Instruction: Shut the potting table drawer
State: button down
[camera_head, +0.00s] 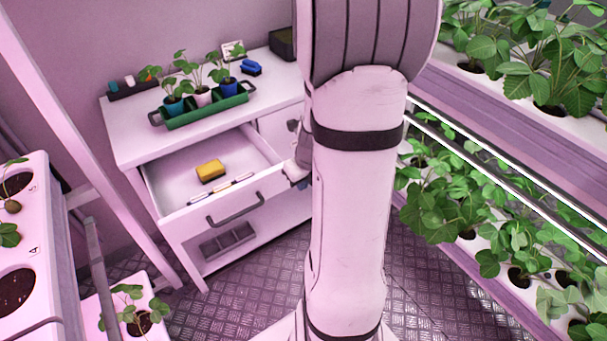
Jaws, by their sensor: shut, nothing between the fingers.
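The potting table (130,138) is white and stands against the back wall. Its left drawer (187,226) is pulled well out, with a grey bar handle (236,210) on its front. Inside the drawer lie a yellow sponge (211,170) and a thin pen-like tool (221,189). My gripper (297,172) shows only in part at the left edge of my arm, by the right end of the drawer front. It is shut and empty. My arm hides most of it, so I cannot tell whether it touches the drawer.
A green tray (207,111) with potted seedlings stands on the tabletop, near a blue object (251,67) and a dark box (284,43). A shelf with a grey divided tray (228,240) is below the drawer. Plant racks (465,75) stand right, white planters (40,240) left.

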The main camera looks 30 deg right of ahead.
jog(key=w, duration=0.1)
jog(key=w+f, duration=0.1)
jog(key=w, duration=0.1)
jog(key=w+f, duration=0.1)
jog(key=shift+w+f, duration=0.2)
jog(key=shift+w, duration=0.1)
